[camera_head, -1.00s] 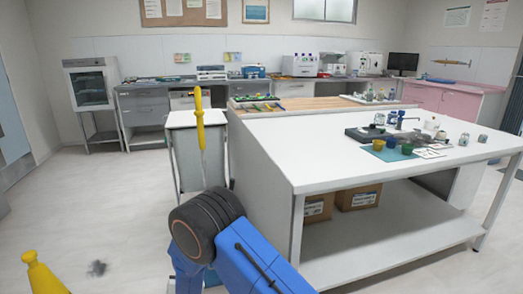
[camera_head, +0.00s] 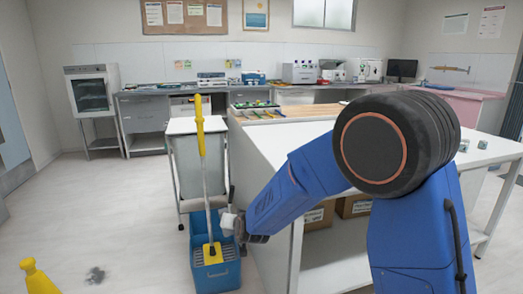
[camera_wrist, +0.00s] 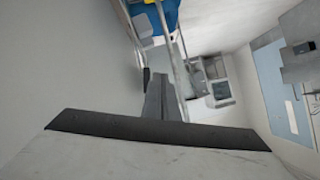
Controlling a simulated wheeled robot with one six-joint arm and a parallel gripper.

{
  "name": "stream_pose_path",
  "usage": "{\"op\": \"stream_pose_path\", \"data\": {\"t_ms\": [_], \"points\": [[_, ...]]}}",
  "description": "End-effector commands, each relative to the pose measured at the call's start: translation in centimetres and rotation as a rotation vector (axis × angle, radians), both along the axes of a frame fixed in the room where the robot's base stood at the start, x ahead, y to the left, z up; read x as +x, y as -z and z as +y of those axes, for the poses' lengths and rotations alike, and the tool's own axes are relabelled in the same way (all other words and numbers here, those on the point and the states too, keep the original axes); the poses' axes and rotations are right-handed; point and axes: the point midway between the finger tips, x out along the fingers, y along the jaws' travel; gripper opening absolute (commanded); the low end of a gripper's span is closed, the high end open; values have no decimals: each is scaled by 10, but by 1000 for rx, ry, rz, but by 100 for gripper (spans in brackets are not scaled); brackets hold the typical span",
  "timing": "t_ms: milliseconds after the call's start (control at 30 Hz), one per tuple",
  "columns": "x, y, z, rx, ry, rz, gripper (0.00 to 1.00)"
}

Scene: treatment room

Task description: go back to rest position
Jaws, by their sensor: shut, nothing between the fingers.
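My gripper (camera_head: 231,222) is in the head view, low at the left front of the white table. It is shut and empty. It appears right beside the pole of a yellow-handled mop (camera_head: 201,140); I cannot tell whether they touch. The mop stands upright in a blue bucket (camera_head: 212,279) on the floor. My blue arm bends at a large dark joint at the right of the view and reaches down to the left. In the wrist view the bucket (camera_wrist: 165,22) shows at the top; the finger gap is not clear there.
The white table (camera_head: 258,150) stands close to my arm, with cardboard boxes (camera_head: 355,206) on its lower shelf. A white cart (camera_head: 187,126) stands behind the mop. A yellow cone-like object (camera_head: 36,279) and a dark stain (camera_head: 96,275) are at lower left.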

Motion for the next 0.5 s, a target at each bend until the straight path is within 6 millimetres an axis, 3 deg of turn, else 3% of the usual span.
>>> {"op": "stream_pose_path", "data": {"t_ms": [33,200,500], "points": [[-4,-14,-16,-3,0,10,0],[-25,-44,-61,-30,-14,59,0],[-77,-87,-142,-91,-32,145,0]]}}
